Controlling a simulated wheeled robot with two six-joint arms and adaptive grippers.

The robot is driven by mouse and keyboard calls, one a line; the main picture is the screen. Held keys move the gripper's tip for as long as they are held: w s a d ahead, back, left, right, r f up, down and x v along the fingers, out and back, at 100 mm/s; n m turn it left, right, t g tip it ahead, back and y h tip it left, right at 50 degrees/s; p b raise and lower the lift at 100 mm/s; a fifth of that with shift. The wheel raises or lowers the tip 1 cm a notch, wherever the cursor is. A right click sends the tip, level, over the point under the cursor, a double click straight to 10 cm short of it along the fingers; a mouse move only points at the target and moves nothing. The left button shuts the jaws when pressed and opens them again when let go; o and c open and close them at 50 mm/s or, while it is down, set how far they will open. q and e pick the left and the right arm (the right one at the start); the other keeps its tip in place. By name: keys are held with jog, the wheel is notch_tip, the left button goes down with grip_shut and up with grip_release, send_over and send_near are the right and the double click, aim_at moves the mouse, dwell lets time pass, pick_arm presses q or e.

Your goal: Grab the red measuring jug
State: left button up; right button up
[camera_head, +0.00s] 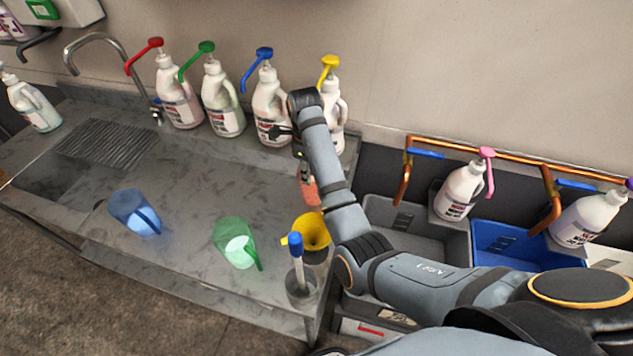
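A translucent red measuring jug (309,192) stands on the steel counter near its right end. My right forearm covers much of it, so its full outline is hidden. My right gripper (285,143) is above and slightly left of the jug, in front of the white bottles. Its dark fingers look spread apart, with nothing visible between them. It appears apart from the jug. My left gripper is out of view.
Pump bottles (222,105) line the back. Grey (430,245) and blue crates (515,245) are at right.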

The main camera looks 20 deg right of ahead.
aim_at(310, 193)
jog(key=f, duration=0.1)
jog(key=f+p, duration=0.1)
jog(key=f, duration=0.2)
jog(key=shift+s, duration=0.3)
jog(key=shift+f, duration=0.35)
jog(key=shift+w+f, duration=0.15)
jog(key=shift+f, duration=0.05)
jog(key=shift+f+p, duration=0.15)
jog(key=shift+p, duration=0.3)
jog(key=f+p, duration=0.1)
jog(key=f, duration=0.1)
jog(key=f+p, duration=0.1)
jog(key=shift+s+a+f, duration=0.1)
jog(key=shift+s+f, duration=0.1)
jog(key=shift+f, duration=0.2)
jog(key=shift+w+f, duration=0.1)
jog(key=shift+f, duration=0.45)
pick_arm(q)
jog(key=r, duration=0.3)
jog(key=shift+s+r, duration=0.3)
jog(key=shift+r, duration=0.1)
pick_arm(e)
grip_shut()
jog(key=shift+r, duration=0.1)
